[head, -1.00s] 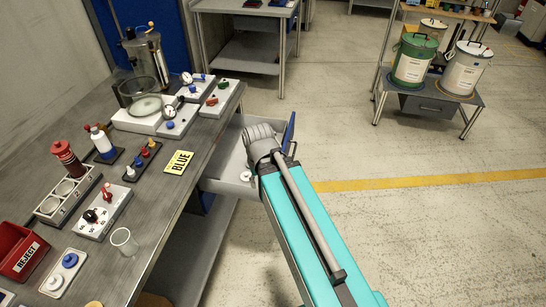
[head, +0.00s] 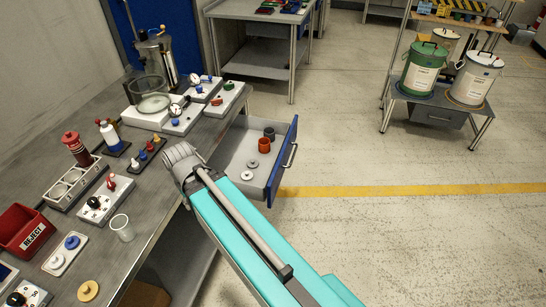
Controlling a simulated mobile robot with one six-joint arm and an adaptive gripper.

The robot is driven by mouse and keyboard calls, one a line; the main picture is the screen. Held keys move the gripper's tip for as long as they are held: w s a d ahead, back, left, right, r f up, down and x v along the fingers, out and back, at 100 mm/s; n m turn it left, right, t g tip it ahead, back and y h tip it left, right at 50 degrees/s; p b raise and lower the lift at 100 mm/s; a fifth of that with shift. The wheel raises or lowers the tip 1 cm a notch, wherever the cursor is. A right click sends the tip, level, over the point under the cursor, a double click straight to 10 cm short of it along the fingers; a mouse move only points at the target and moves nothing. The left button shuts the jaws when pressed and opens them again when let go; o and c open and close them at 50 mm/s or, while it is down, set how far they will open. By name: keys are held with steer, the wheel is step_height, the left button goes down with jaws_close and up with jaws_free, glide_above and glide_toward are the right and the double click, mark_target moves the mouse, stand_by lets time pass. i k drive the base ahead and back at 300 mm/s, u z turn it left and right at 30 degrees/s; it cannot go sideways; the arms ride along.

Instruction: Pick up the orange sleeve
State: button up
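The orange sleeve (head: 264,146) stands in the open grey drawer (head: 238,148) under the workbench, towards its right side. A dark grey sleeve (head: 269,133) stands just behind it. Two flat grey washers (head: 252,164) lie in front of it. My teal arm reaches in from the bottom of the head view, and its grey joint is to the left of the drawer, over the bench edge. My gripper itself does not show, so whether it is open or holds anything cannot be seen.
The drawer's blue front (head: 283,160) with its handle faces right over clear floor. The workbench (head: 150,215) holds a red REJECT bin (head: 24,232), a clear cup (head: 122,228), a glass dish (head: 150,102) and valve blocks. Drums (head: 473,78) stand on a stand at the back right.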

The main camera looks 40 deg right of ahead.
mark_target(264, 143)
steer(key=u, duration=0.2)
steer(key=k, duration=1)
steer(key=z, duration=1.1)
steer(key=i, duration=0.95)
